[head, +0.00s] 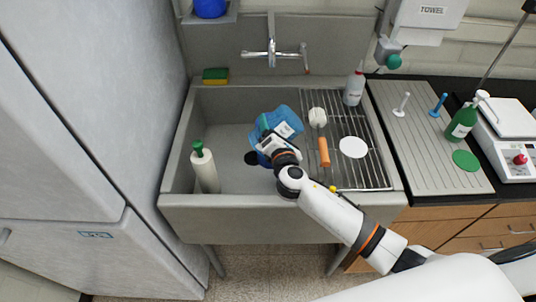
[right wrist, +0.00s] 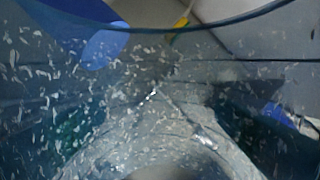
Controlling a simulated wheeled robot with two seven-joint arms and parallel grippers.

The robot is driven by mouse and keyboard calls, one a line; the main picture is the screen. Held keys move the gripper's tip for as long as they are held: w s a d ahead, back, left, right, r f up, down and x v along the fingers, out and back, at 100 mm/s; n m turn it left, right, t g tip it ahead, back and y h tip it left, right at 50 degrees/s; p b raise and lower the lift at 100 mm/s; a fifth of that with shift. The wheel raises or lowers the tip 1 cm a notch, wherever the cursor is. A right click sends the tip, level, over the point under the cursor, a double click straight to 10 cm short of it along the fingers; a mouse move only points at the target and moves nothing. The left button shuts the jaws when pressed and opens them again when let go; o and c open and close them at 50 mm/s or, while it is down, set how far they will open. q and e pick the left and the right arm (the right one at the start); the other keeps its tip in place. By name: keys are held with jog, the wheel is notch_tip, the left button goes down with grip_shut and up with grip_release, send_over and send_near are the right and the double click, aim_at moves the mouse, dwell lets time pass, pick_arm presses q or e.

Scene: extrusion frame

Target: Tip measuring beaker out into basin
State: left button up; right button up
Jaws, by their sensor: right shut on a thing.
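The measuring beaker (head: 284,116) is a translucent blue vessel with a white patch on its side. It is held over the left part of the grey basin (head: 230,106) and looks tilted, though its exact angle is unclear. My right gripper (head: 268,145) is shut on the beaker, partly covering it. In the right wrist view the beaker's see-through blue wall (right wrist: 150,95) fills the picture, with a curved rim along the top and many white flecks. I cannot tell whether the flecks are inside or on the wall. My left gripper is in neither view.
A faucet (head: 272,55) is behind; a sponge (head: 215,75) lies on the back-left rim.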

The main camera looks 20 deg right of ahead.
jog(key=shift+a+r+n, duration=0.1)
jog(key=shift+a+n, duration=0.2)
jog(key=shift+n, duration=0.1)
dwell(0.9)
